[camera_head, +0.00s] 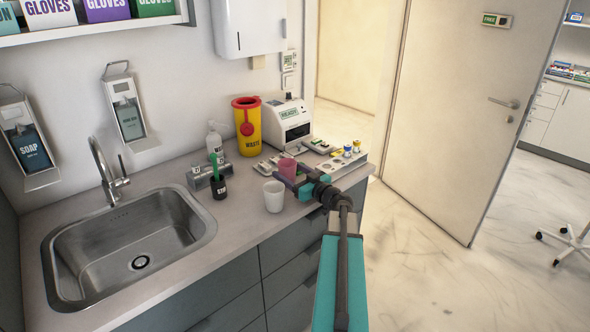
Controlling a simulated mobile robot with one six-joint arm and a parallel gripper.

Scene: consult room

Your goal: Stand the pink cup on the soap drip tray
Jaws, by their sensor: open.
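The pink cup (287,165) stands upright on the counter, right of the white cup and in front of the white machine. The soap drip tray (42,181) is the pale ledge under the wall dispenser labelled SOAP at the far left. No object shows on it.
A white cup (274,197) stands just left of my gripper.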

